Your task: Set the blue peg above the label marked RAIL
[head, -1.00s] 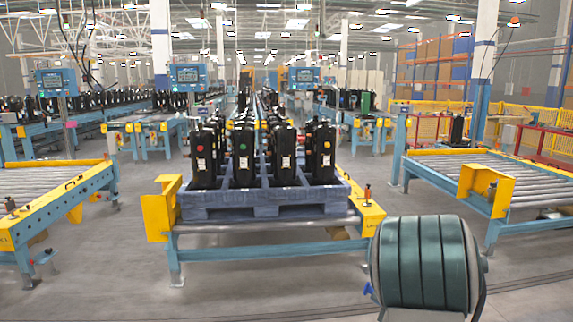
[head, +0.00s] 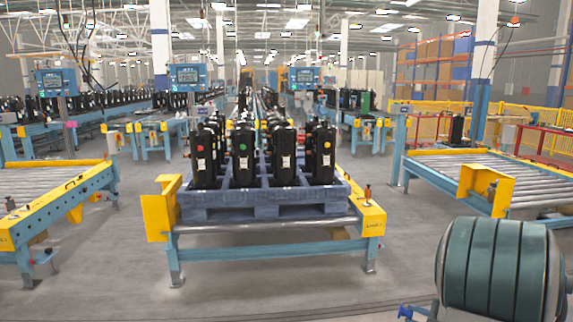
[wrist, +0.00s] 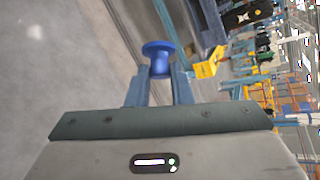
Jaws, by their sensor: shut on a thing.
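The blue peg (wrist: 159,58) shows in the wrist view as a spool shape with a wide round flange at its outer end. My gripper (wrist: 158,72) is shut on it, with one blue-grey finger on each side. The peg is held in the air over the grey floor, apart from the conveyors. I cannot make out a label reading RAIL in either view. The lettering on the yellow end blocks is too small to read for certain.
A blue pallet (head: 265,210) with several black compressors stands on a roller conveyor with yellow end blocks (head: 370,218). Roller conveyors stand at the left (head: 60,190) and right (head: 490,180). The grey floor (head: 280,285) in front is clear.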

